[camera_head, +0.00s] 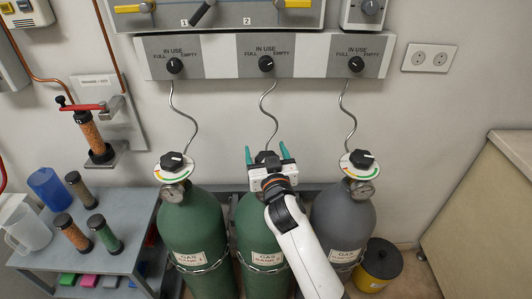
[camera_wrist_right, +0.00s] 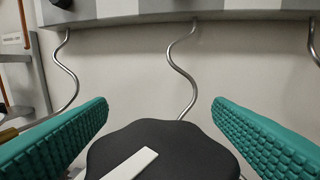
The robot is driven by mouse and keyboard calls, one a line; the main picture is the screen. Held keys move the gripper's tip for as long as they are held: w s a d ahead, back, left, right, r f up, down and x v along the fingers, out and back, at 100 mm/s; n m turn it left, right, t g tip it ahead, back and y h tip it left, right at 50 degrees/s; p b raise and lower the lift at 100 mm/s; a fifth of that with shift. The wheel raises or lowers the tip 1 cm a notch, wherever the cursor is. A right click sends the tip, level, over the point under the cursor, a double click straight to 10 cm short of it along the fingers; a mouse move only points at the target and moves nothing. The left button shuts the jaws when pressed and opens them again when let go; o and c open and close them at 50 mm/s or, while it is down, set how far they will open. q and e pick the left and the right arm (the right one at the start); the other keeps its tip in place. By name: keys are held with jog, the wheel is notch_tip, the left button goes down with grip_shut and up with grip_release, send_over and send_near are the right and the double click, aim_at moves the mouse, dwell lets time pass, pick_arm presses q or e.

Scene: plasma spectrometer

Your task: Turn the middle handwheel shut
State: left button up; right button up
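The middle handwheel (camera_head: 265,157) is a black lobed knob on top of the middle green gas cylinder (camera_head: 248,220). In the right wrist view the handwheel (camera_wrist_right: 180,150) fills the lower middle, with a white pointer bar on its top. My right gripper (camera_head: 267,152) is open, its two teal fingers spread to the left and right of the handwheel. In the wrist view gaps show between the fingers and the knob. The gripper body and my arm hide most of the middle cylinder's dial and gauge. My left gripper is not in view.
A green cylinder (camera_head: 190,225) stands at left and a grey cylinder (camera_head: 342,222) at right, each with its own black handwheel. A regulator panel (camera_head: 215,58) with wavy pipes is on the wall above. A grey cart (camera_head: 110,262) holds jugs and columns.

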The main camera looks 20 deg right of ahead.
jog(key=shift+s, duration=0.15)
jog(key=s+a+b, duration=0.1)
jog(key=s, duration=1)
jog(key=shift+s+b, duration=0.3)
jog(key=shift+s, duration=0.1)
jog(key=shift+a, duration=0.1)
